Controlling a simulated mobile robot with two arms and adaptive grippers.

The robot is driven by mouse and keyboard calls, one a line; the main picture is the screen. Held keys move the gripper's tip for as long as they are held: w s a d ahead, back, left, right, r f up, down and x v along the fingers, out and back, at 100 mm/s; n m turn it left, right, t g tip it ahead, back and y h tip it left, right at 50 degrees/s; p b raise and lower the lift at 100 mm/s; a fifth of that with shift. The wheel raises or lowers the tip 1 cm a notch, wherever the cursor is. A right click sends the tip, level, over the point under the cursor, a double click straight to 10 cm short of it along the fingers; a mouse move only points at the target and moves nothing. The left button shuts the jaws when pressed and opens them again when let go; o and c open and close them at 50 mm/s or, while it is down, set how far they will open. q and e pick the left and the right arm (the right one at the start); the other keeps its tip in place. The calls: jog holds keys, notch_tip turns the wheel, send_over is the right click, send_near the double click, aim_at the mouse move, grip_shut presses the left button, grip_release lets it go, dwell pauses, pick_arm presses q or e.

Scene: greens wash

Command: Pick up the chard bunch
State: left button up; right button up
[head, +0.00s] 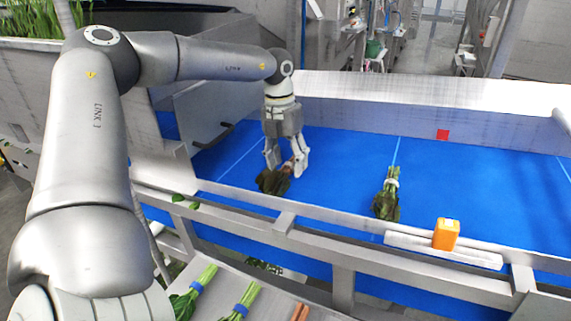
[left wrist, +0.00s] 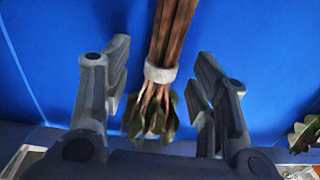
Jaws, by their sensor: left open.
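The chard bunch (head: 271,181), with dark leaves, lies on the blue belt below my left gripper (head: 286,168). In the left wrist view the chard bunch (left wrist: 174,35) shows reddish-brown stems, a pale band and green leaves pointing toward the gripper base. My left gripper (left wrist: 163,62) is open, with one finger on each side of the bunch and gaps between fingers and bunch. In the head view the gripper hides part of the stems. My right gripper is in neither view.
Another banded bunch (head: 387,196), with green stems, lies on the blue belt (head: 480,180) to the right. A metal rail (head: 340,233) runs along the near edge, with an orange block (head: 446,234) on a ledge. More green bunches (head: 240,301) lie below. The belt's right side is clear.

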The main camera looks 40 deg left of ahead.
pick_arm(q)
jog(key=shift+f, duration=0.3)
jog(key=shift+c, duration=0.4)
jog(key=c, duration=1)
jog(key=shift+r, duration=0.15)
jog(key=shift+c, duration=0.2)
